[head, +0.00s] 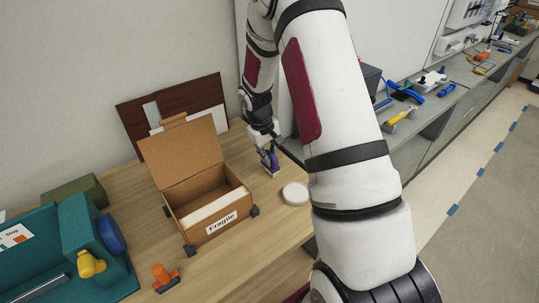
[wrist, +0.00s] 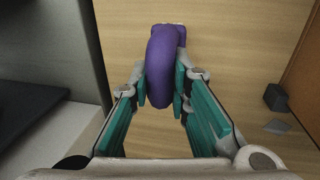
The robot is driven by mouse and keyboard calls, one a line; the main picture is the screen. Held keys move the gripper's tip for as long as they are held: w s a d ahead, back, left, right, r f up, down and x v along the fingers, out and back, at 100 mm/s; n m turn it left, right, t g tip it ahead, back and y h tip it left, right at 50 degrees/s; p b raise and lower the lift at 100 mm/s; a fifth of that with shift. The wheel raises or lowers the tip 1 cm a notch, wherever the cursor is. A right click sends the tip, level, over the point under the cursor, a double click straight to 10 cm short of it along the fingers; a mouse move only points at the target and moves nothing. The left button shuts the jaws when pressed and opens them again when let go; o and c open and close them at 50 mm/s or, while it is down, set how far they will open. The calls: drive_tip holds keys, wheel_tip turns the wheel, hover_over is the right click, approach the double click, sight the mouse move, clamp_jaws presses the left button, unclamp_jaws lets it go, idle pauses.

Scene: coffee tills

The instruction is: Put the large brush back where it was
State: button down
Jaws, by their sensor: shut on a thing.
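My gripper (head: 268,152) is at the back right of the wooden table, right of the open cardboard box. It is shut on a purple-handled thing, which looks like the large brush (head: 271,163). In the wrist view the rounded purple handle of the brush (wrist: 164,62) sits between the two teal finger pads of my gripper (wrist: 163,97). Its far end shows pale at the top of that view; the bristles are not clear. The brush is upright at or just above the tabletop; I cannot tell whether it touches.
The box (head: 221,222) labelled "Fragile" has its lid up and dark corner feet. A white round disc (head: 295,194) lies close to the gripper. An orange tool (head: 164,277) and a teal case (head: 82,235) are left. Bare table (head: 262,258) lies in front of the disc.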

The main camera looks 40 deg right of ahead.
drive_tip(key=shift+f, duration=0.1)
drive_tip(key=c, duration=1.5)
unclamp_jaws()
wheel_tip(320, 180, up, 12)
drive_tip(key=a+b, duration=0.1)
drive_tip(key=a, duration=0.2)
drive_tip(key=s+a+r+t, duration=0.1)
drive_tip(key=s+a+r, duration=0.35)
drive_tip(key=r, duration=0.25)
drive_tip(key=s+a+r+t, duration=0.1)
drive_tip(key=s+a+r, duration=0.35)
drive_tip(key=r, duration=0.25)
drive_tip(key=shift+s+a+r+t+y, duration=0.5)
drive_tip(key=shift+s+a, duration=0.8)
drive_tip(key=shift+s, duration=1.4)
drive_tip(key=shift+s+a+r+t+y, duration=0.25)
drive_tip(key=shift+s+a+r+t, duration=0.4)
drive_tip(key=shift+s+a, duration=1.35)
drive_tip(key=shift+s+a+r+t+y, duration=0.4)
drive_tip(key=shift+s+a+r, duration=0.3)
drive_tip(key=shift+s, duration=2.65)
drive_tip(key=shift+r, duration=0.1)
